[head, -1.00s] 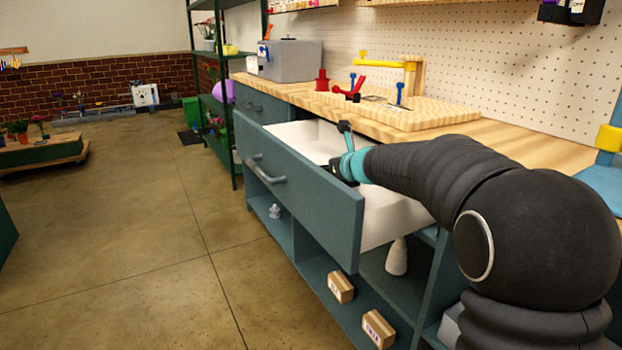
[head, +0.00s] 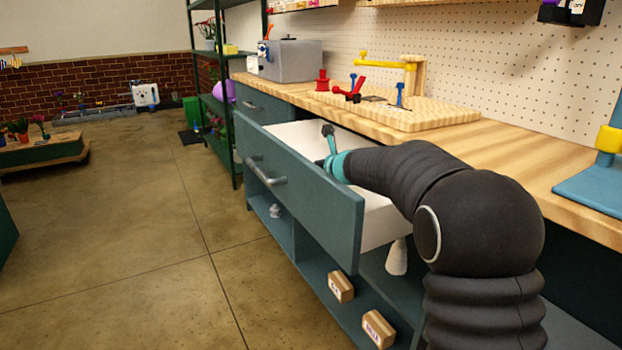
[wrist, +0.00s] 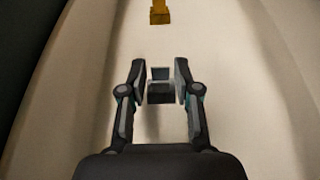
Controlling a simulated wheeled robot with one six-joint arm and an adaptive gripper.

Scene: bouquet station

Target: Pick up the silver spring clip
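My gripper (wrist: 160,84) reaches down into the open white-lined drawer (head: 375,218). In the wrist view its two fingers are apart. A small dark grey, blocky object (wrist: 160,92), which looks like the silver spring clip, sits between the fingers with little room at each side. I cannot tell whether the fingers touch it. In the head view my gripper (head: 328,148) is partly hidden behind the drawer front, and the clip is not visible there.
A yellow-orange object (wrist: 160,13) lies further along the drawer floor. The teal drawer front (head: 300,188) and the drawer walls close in on both sides. The wooden worktop (head: 520,150) is above, with a wooden board (head: 425,118) and coloured tools on it.

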